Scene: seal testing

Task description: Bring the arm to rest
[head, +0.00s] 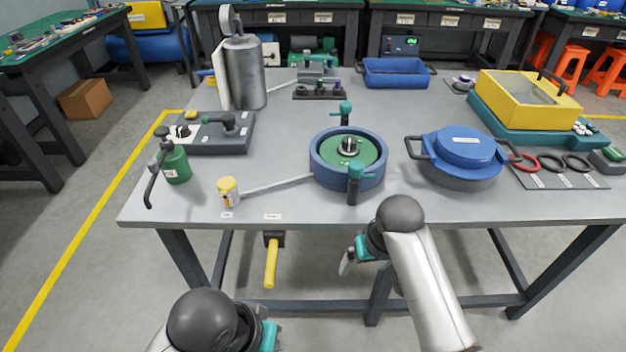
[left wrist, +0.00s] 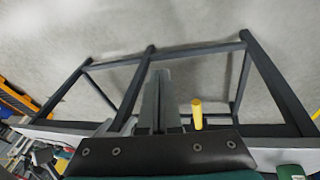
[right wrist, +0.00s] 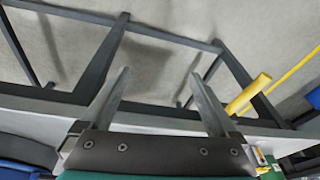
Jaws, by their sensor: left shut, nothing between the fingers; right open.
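My left gripper (left wrist: 160,78) is shut and empty in the left wrist view. In the head view only part of its teal body (head: 268,336) shows at the bottom edge, in front of the table, and its fingers are hidden. My right gripper (right wrist: 160,78) is open and empty in the right wrist view, its two grey fingers wide apart with bare floor behind them. In the head view the right gripper (head: 346,265) is just in front of the table's front edge, partly hidden by my dark wrist joint. Neither gripper touches anything.
A yellow handle (head: 271,262) hangs under the front edge. Floor in front is clear.

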